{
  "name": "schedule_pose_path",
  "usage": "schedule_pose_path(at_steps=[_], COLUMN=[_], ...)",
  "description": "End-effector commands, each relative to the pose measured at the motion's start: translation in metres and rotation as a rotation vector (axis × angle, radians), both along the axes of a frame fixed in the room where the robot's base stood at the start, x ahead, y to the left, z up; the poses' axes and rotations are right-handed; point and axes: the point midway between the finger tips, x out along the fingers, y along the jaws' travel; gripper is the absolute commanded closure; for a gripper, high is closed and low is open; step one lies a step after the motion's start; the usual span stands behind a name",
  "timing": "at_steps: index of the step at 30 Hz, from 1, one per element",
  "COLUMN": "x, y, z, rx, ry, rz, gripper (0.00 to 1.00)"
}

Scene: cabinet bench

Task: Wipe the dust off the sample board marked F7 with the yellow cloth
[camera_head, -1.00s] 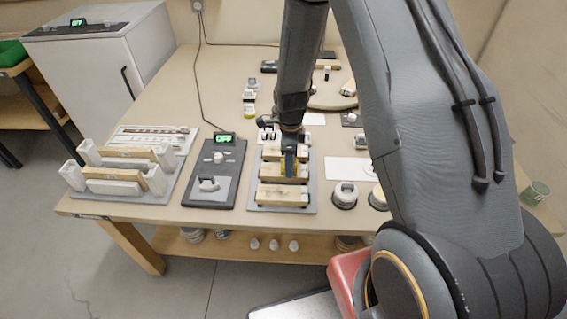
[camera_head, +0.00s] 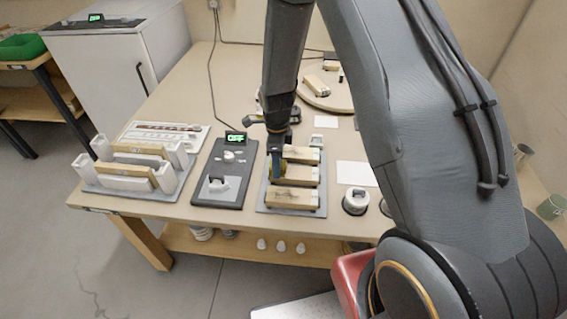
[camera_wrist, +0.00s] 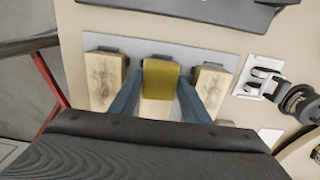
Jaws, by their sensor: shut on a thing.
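My gripper (camera_head: 277,168) is shut on the yellow cloth (camera_wrist: 162,76), with a blue finger on each side of it in the wrist view. The cloth lies over one end of the middle board (camera_wrist: 158,112), which in the head view is its left part (camera_head: 302,175). Fingers and cloth hide some of this board. The front board (camera_head: 293,201) and back board (camera_head: 302,154) lie parallel to it on a grey tray (camera_head: 318,212). Dark smudges show on the two outer boards, one of them at the left of the wrist view (camera_wrist: 103,80). No marking is legible.
A dark device with a green display (camera_head: 222,178) stands left of the tray. A rack with upright boards (camera_head: 125,178) is farther left. A white card (camera_head: 356,174) and a round white-topped item (camera_head: 355,201) are to the right. A round wooden stand (camera_head: 325,98) is behind.

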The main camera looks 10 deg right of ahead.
Motion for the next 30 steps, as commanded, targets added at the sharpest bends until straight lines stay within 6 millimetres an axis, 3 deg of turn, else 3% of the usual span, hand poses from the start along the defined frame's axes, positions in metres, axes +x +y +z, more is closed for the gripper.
schedule_pose_path(at_steps=[8, 10, 12, 30], x=[0.003, 0.002, 0.003, 0.003], y=[0.018, 0.017, 0.016, 0.014], z=[-0.001, 0.005, 0.024, 0.076], rx=[0.0, 0.0, 0.001, 0.001], ry=[0.0, 0.0, -0.004, -0.001], rz=[-0.01, -0.013, -0.015, -0.017], gripper=[0.81, 0.81, 0.81, 0.81])
